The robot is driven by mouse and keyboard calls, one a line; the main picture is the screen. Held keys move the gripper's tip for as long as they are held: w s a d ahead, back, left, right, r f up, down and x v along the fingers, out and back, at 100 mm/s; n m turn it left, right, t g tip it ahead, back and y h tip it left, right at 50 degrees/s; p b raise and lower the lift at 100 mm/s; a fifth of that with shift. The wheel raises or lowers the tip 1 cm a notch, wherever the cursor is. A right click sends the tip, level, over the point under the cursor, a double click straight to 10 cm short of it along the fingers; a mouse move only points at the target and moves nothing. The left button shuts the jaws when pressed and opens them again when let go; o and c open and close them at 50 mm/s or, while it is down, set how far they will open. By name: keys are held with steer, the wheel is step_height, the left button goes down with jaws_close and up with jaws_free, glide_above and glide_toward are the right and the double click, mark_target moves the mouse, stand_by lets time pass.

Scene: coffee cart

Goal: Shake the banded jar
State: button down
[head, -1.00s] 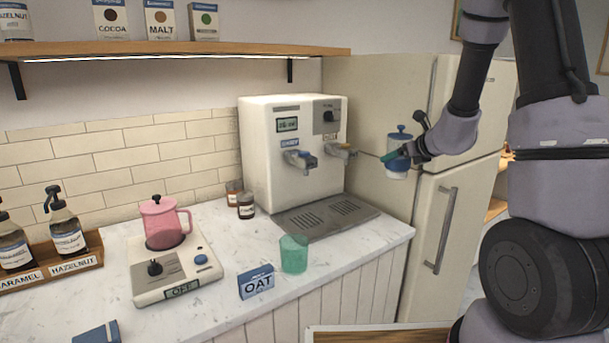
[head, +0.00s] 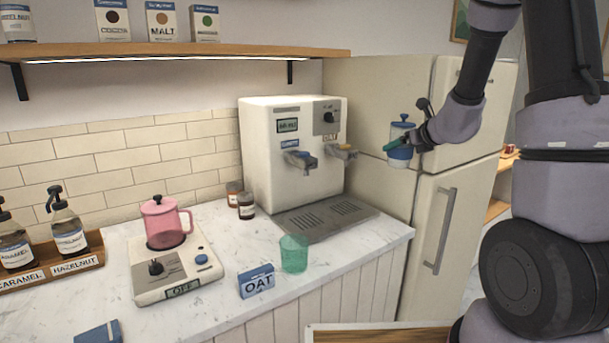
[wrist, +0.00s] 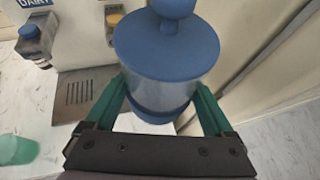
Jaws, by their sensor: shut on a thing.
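The banded jar (head: 401,133) has a blue lid with a round knob, a clear wall and a blue band low down. It is held in the air in front of the cream fridge, right of the drinks dispenser. My gripper (head: 398,144) is shut on its side, with the green fingers on either side of it. In the wrist view the jar (wrist: 168,50) is seen from above, lid toward the camera, between the fingers of my gripper (wrist: 155,98). The jar's contents cannot be made out.
The dispenser (head: 295,150) with its drip tray stands left of the jar. A green cup (head: 294,254), an OAT box (head: 257,281) and a pink pitcher (head: 165,222) on a hot plate are on the counter. The fridge (head: 385,85) is close behind the jar.

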mark_target(398, 161)
step_height(398, 161, down, 5)
steer(key=shift+w+f, duration=0.1)
steer(key=shift+w, duration=0.05)
step_height(398, 161, up, 6)
steer(key=shift+r, duration=0.15)
steer(key=shift+s+r, duration=0.25)
steer(key=shift+r, duration=0.05)
steer(key=f, duration=0.7)
steer(key=shift+w, duration=0.3)
steer(key=shift+s+r, duration=0.2)
steer(key=shift+r, duration=0.15)
steer(key=shift+w, duration=0.1)
steer(key=shift+a+f, duration=0.1)
